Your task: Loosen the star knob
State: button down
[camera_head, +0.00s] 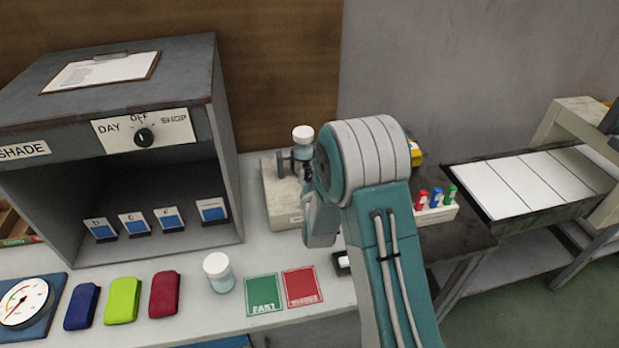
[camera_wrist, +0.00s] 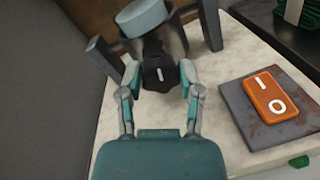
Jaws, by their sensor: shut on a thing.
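The star knob (camera_wrist: 159,73) is black with a white mark and shows in the middle of the wrist view. It sits on a dark fixture below a pale round-lidded jar. My gripper (camera_wrist: 161,82) is shut on the knob, with one finger on each side of it. In the head view my own arm hides the knob and most of my gripper. The jar (camera_head: 303,136) shows there above the pale machine base (camera_head: 283,213).
An orange I/O switch (camera_wrist: 270,98) on a grey plate lies right of my gripper. The shade cabinet (camera_head: 108,130) stands left, with a jar (camera_head: 218,272) in front. Green (camera_head: 264,294) and red (camera_head: 303,287) cards lie on the bench. A marker rack (camera_head: 436,212) stands right.

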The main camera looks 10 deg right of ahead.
jog(key=shift+a+f, duration=0.1)
jog(key=shift+f, duration=0.05)
jog(key=shift+c, duration=1.4)
grip_release()
jog(key=s+a, duration=0.1)
jog(key=s, duration=1.1)
jog(key=shift+a+r, duration=0.2)
